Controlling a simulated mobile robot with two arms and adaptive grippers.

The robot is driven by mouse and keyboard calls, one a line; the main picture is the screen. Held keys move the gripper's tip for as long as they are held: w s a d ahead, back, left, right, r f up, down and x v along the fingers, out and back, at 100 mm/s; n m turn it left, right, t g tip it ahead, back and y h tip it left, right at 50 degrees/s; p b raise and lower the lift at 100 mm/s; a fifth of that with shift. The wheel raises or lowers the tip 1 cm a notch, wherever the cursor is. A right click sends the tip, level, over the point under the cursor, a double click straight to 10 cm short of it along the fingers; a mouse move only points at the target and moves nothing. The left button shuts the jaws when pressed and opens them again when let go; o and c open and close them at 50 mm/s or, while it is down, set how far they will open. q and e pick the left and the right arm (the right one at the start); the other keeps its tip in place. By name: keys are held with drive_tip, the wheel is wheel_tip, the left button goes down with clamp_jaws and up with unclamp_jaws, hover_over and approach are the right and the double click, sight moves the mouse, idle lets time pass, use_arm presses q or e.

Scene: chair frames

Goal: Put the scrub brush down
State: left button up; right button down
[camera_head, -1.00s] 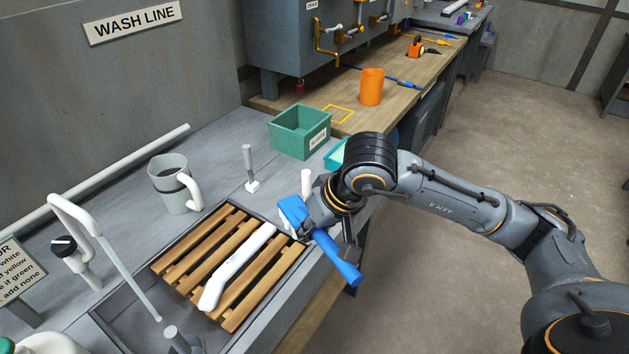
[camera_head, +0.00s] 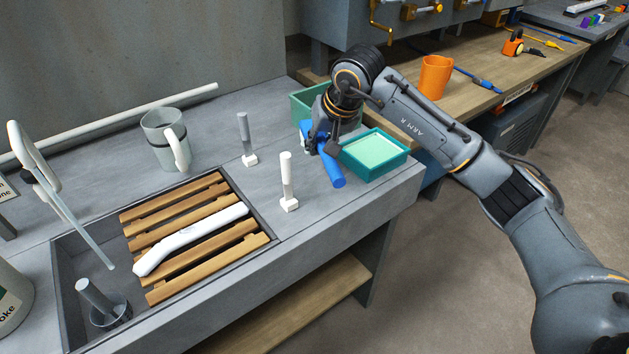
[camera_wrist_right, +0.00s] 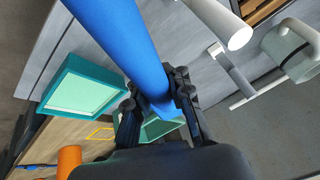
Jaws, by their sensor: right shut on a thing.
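The blue scrub brush (camera_head: 332,169) is held above the grey counter, just left of a teal tray. Its handle slants down toward the front. My right gripper (camera_head: 313,146) is shut on it and hides part of it. In the right wrist view the blue handle (camera_wrist_right: 122,42) runs up from between the fingers of my right gripper (camera_wrist_right: 158,103). I cannot tell whether the brush touches the counter. My left gripper is out of view.
The teal tray (camera_head: 404,161) with pale green contents stands at the counter's right end. A green bin (camera_head: 303,105) is behind the gripper. A slatted wooden rack (camera_head: 172,216) bears a white bar. A grey mug (camera_head: 160,128) stands behind.

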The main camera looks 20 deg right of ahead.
drive_tip(key=f, duration=0.4)
drive_tip(key=shift+d+f+p, duration=0.2)
drive_tip(key=shift+f+p, duration=0.2)
drive_tip(key=shift+f, duration=0.65)
wheel_tip(320, 180, down, 4)
drive_tip(key=shift+r+p, duration=0.25)
drive_tip(key=shift+p, duration=0.1)
drive_tip(key=shift+f+b, duration=0.2)
drive_tip(key=shift+b, duration=0.15)
drive_tip(key=c, duration=1.2)
unclamp_jaws()
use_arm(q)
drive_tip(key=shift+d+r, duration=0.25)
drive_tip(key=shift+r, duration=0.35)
